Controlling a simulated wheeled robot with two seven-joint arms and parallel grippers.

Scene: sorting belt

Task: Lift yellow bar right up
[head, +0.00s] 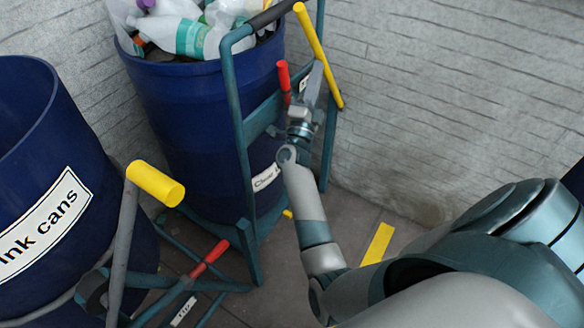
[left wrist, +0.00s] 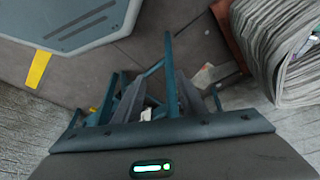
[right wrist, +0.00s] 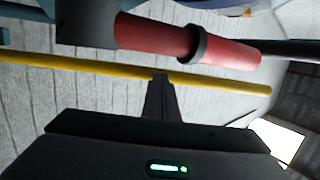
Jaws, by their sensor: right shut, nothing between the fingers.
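The long yellow bar (head: 319,55) slopes down to the right on the teal frame beside the far bin. In the right wrist view the bar (right wrist: 215,82) runs across the picture just beyond my fingertips. My right gripper (head: 315,70) is at the bar in the head view, left of its lower half. Its fingers (right wrist: 160,78) are shut with nothing between them, and the tips overlap the bar in the picture; I cannot tell whether they touch it. My left gripper (left wrist: 160,82) is outside the head view; its fingers look spread apart and empty.
A red handle (head: 284,76) stands close left of my right gripper. A blue bin (head: 185,110) full of bottles is behind the frame. Another blue bin (head: 88,180) and a shorter yellow handle (head: 155,183) are at left. A stone wall (head: 450,90) is at right.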

